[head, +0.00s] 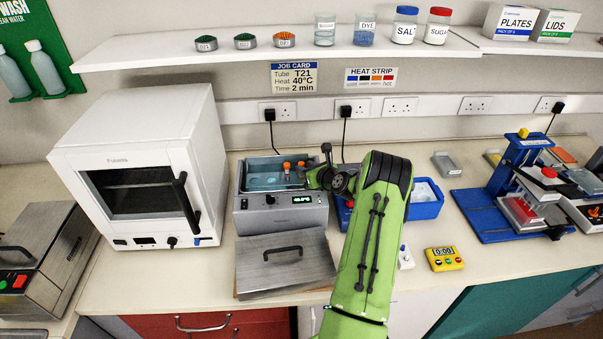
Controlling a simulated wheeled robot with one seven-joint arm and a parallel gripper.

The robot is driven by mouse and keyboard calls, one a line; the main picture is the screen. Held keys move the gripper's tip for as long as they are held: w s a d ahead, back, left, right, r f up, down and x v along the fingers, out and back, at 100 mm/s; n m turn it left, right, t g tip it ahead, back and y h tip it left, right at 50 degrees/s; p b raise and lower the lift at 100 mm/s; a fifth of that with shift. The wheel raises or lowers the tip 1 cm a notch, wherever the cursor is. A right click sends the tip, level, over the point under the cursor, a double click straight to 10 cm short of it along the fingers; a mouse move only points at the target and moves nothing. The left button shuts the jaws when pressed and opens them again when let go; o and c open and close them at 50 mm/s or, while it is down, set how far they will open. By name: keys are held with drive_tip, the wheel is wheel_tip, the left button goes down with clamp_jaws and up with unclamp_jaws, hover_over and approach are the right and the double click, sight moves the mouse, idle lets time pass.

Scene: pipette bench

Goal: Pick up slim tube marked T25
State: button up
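Two small orange-topped items, which look like tube caps, stand in the open water bath (242,188): one on the left (286,167) and one on the right (301,165). No T25 mark can be read on either, and their lower parts are hard to see. My gripper (312,178) reaches in from the right over the bath's right side, close to the right orange cap. It is small and partly hidden by my green arm, so I cannot tell whether its fingers are open or touch anything.
A white oven (140,140) stands left of the bath. A metal lid (285,262) lies in front. A blue tray (428,208) is partly behind my arm, with a yellow timer (444,259) nearer the front. A blue press (520,185) stands at right. A shelf (280,49) runs above.

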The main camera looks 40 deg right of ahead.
sight(302, 163)
drive_tip(key=x, duration=0.3)
drive_tip(key=shift+w, duration=0.35)
drive_tip(key=shift+s, duration=0.15)
clamp_jaws()
